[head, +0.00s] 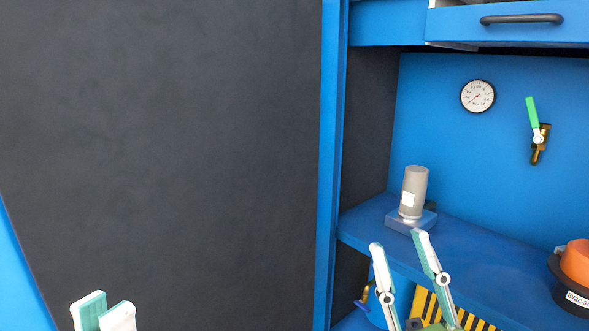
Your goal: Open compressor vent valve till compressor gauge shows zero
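A round white gauge (478,96) with a black rim is on the blue back panel at the upper right; its small scale and reading are too fine to read. Right of it is a brass valve (541,152) with a green lever handle (532,112) that points up and slightly left. My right gripper (399,244) is open and empty, low in front of the shelf, below and left of the gauge and valve, and apart from both. My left gripper (103,308) is at the bottom left, far from the valve; only its fingertips show, close together.
A grey cylinder (413,190) on a blue base stands on the blue shelf (480,255). An orange and black part (575,270) is at the right edge. A drawer (510,22) with a black handle is above. A dark panel (170,150) fills the left. Yellow-black stripes (421,302) show below the shelf.

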